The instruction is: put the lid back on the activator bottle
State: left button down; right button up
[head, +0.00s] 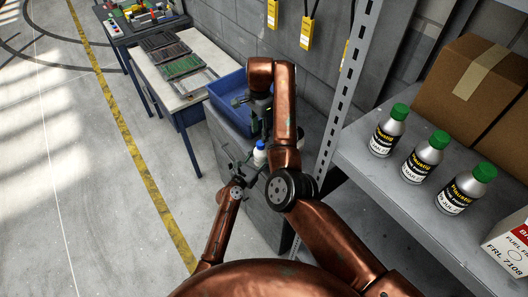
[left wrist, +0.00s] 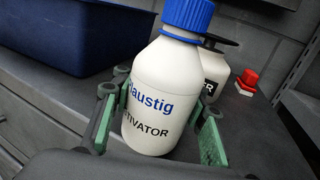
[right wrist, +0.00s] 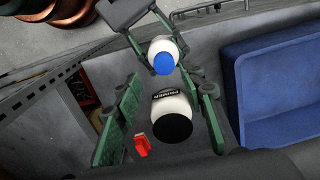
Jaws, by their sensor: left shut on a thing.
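The white activator bottle (left wrist: 150,95) stands upright between the fingers of my left gripper (left wrist: 158,125), which is shut on it. A ribbed blue lid (left wrist: 188,14) sits on top of the bottle; I cannot tell whether it is tight. The bottle with its blue lid (right wrist: 163,62) also shows at the top of the right wrist view, and in the head view (head: 260,156). My right gripper (right wrist: 168,90) is open, its fingers spread above the counter.
A white primer bottle (right wrist: 160,100) with a dark top stands on the counter below my right fingers. A small red-topped item (right wrist: 142,146) is beside it. A blue bin (right wrist: 285,85) stands close by. Several green-capped bottles (head: 418,158) stand on the shelf at right.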

aim_at(260, 145)
notch_tip(260, 145, down, 7)
jog(key=shift+r, duration=0.2)
dwell(0.3)
jog(key=shift+f, duration=0.1)
grip_shut()
